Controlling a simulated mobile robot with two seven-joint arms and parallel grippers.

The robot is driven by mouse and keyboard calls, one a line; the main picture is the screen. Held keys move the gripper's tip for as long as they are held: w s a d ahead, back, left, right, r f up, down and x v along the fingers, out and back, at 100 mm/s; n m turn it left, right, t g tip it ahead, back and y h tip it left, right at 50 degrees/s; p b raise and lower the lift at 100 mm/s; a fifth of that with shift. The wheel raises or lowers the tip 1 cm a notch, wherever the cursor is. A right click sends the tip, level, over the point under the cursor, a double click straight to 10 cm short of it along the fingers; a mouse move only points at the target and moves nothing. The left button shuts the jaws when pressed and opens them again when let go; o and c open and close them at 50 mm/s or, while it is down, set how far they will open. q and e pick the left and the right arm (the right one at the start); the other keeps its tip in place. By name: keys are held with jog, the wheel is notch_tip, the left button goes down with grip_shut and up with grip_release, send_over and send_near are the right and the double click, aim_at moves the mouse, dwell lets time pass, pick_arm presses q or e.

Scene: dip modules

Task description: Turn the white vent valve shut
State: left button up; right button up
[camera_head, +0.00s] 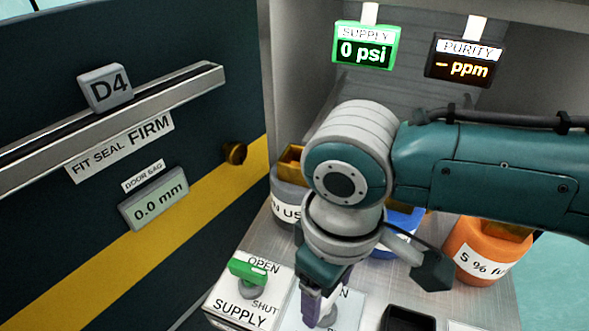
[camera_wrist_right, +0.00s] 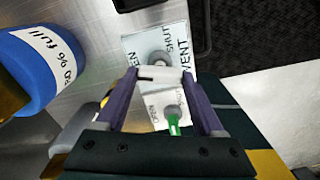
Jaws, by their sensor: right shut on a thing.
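The white vent valve handle (camera_wrist_right: 160,73) sits on its VENT plate (camera_wrist_right: 133,46) in the right wrist view. My right gripper (camera_wrist_right: 161,76) is shut on this handle, a purple finger at each end of it. The grey hub shows just above the handle, with the words OPEN and SHUT beside it. I cannot tell exactly which word the handle points to. In the head view my right gripper (camera_head: 318,305) reaches down over the vent plate (camera_head: 350,307) and hides most of the valve. My left gripper is not in view.
The green SUPPLY valve handle (camera_head: 247,270) is close on the left, turned toward OPEN. Grey, blue (camera_head: 398,240) and orange (camera_head: 480,250) canisters stand behind. The supply display (camera_head: 363,50) reads 0 psi; purity (camera_head: 464,60) reads – ppm. A dark door (camera_head: 60,240) fills the left.

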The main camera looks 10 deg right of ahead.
jog(key=m+p, duration=0.2)
jog(key=m, duration=0.1)
jog(key=shift+s+a+r, duration=0.1)
jog(key=shift+r, duration=0.1)
jog(key=m+p, duration=0.2)
jog(key=m, duration=0.1)
jog(key=shift+m+p, duration=0.3)
jog(key=m+p, duration=0.1)
jog(key=m, duration=0.2)
jog(key=shift+f, duration=0.1)
jog(key=shift+f+m+p, duration=0.1)
jog(key=shift+m+p, duration=0.6)
jog(key=shift+m, duration=1.5)
jog(key=o, duration=1.4)
